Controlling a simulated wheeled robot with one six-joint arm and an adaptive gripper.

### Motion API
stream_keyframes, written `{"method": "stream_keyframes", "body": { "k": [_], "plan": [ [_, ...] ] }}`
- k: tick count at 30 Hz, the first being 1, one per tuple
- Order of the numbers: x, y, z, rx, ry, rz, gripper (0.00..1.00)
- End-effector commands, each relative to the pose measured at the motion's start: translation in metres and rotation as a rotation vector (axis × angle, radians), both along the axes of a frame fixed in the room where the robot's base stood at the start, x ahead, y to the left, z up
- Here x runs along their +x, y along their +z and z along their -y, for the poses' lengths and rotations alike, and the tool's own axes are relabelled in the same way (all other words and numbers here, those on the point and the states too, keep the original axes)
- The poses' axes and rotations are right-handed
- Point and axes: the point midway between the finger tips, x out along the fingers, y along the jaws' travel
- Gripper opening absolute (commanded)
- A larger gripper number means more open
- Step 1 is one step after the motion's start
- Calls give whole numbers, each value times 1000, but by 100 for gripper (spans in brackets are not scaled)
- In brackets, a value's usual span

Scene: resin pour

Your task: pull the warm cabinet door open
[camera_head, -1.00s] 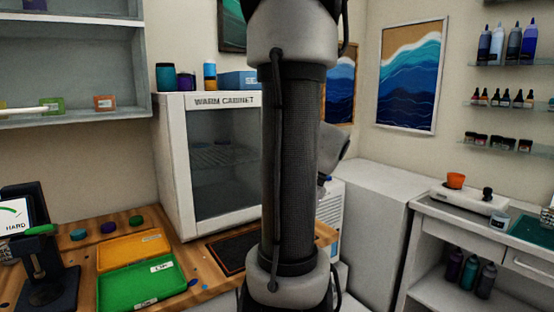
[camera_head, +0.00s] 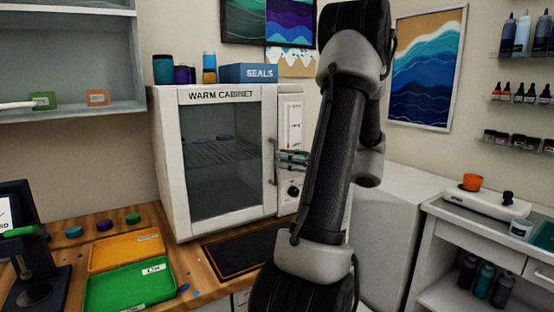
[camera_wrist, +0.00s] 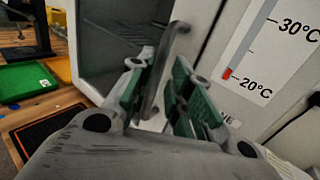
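The warm cabinet (camera_head: 285,110) is a white box with a dark glass door (camera_head: 228,160); the door looks shut. Its grey vertical bar handle (camera_head: 273,162) is at the door's right edge, and the handle (camera_wrist: 163,65) also shows in the wrist view. My gripper (camera_head: 292,160) is in front of the control panel, right at the handle. In the wrist view, my gripper (camera_wrist: 160,95) has its green-padded fingers apart, with the handle between them and gaps visible. I cannot tell whether either finger touches it.
A seals box (camera_head: 248,73) and several jars stand on the cabinet. A black mat (camera_head: 240,250) lies before it on the wooden bench. A green tray (camera_head: 130,285) and an orange tray (camera_head: 125,250) sit to the left. A white counter (camera_head: 390,190) stands to the right.

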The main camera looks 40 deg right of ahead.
Motion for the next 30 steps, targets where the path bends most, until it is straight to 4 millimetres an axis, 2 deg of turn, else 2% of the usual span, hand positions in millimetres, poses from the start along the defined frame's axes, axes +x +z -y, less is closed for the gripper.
{"method": "stream_keyframes", "body": {
  "k": [6, 16, 20, 30],
  "plan": [
    [27, 0, -11, -1, 2, 0, 20],
    [31, 0, -12, -1, 0, -1, 20],
    [31, 0, -12, -1, 0, -1, 0],
    [30, 0, -12, -2, -4, -2, 0]
  ]
}}
